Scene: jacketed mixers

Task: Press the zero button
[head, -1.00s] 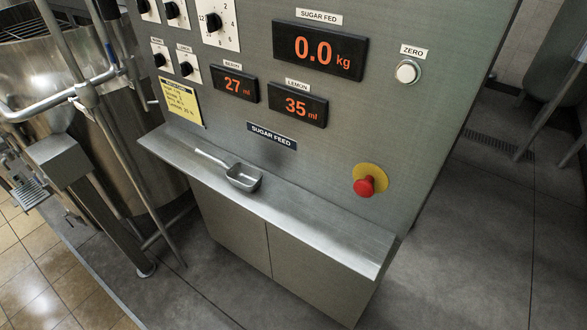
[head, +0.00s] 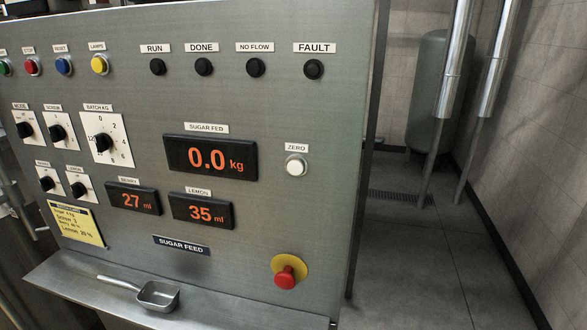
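The zero button (head: 296,166) is a round white button in a metal ring on the right side of the grey control panel (head: 260,120). A label reading ZERO (head: 297,147) sits just above it. To its left, the sugar fed display (head: 210,158) shows 0.0 kg in orange digits. Neither of my grippers is in the head view, and nothing covers the button.
A red emergency stop (head: 285,277) on a yellow disc sits below the button. A metal scoop (head: 156,295) lies on the ledge (head: 75,284) under the panel. Dark lamps, coloured buttons and knobs fill the upper and left panel. Open floor (head: 430,260) lies to the right.

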